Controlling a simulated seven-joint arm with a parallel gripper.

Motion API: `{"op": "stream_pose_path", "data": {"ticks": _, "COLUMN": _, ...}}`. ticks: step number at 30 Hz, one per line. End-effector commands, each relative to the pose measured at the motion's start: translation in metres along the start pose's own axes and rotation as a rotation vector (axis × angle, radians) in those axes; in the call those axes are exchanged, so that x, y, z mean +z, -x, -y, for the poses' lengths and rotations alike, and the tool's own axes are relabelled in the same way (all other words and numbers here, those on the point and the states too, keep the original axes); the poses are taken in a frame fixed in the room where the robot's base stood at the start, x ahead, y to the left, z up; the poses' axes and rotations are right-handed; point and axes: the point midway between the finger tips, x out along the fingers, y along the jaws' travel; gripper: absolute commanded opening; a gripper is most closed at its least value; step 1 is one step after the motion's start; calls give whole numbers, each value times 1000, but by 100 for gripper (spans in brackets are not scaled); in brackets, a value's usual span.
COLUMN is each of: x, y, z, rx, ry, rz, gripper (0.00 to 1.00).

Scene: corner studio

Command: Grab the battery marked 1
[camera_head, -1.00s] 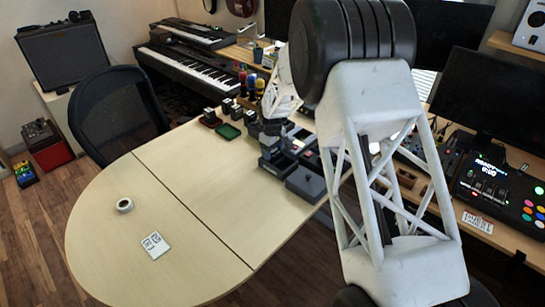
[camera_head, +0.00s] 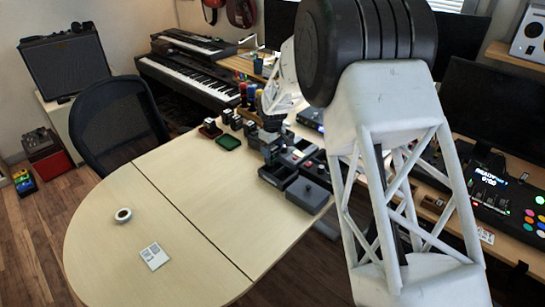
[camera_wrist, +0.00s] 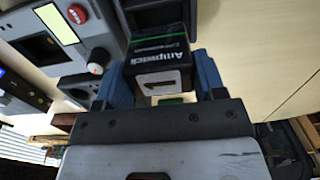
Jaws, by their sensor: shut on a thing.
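A black battery (camera_wrist: 158,48) with "Ampwick" lettering, a green edge and a white label sits between the blue fingers of my gripper (camera_wrist: 160,80) in the wrist view. The label carries a dark mark that looks like a 1 turned sideways. My gripper is shut on this battery, with one finger on each side. In the head view my gripper (camera_head: 272,122) is low over the far part of the table, among small dark devices. The battery cannot be made out there, and I cannot tell whether it touches what is under it.
Dark open boxes (camera_head: 279,176) and a grey box (camera_head: 308,194) stand close to the gripper. A green tray (camera_head: 228,142) and small stamp-like items (camera_head: 210,128) are left of it. A tape roll (camera_head: 123,215) and a card (camera_head: 154,256) lie on the otherwise clear near table.

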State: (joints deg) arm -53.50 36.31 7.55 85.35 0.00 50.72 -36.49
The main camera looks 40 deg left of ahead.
Motion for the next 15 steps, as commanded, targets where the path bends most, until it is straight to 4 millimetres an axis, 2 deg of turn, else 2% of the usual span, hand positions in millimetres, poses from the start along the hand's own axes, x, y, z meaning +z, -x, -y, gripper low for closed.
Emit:
{"op": "stream_pose_path", "data": {"ticks": 6, "x": 0, "y": 29, "z": 0, "rx": 1, "ry": 0, "rz": -1, "gripper": 31}}
{"op": "stream_pose_path", "data": {"ticks": 15, "x": 0, "y": 39, "z": 0, "rx": 0, "ry": 0, "rz": 1, "gripper": 31}}
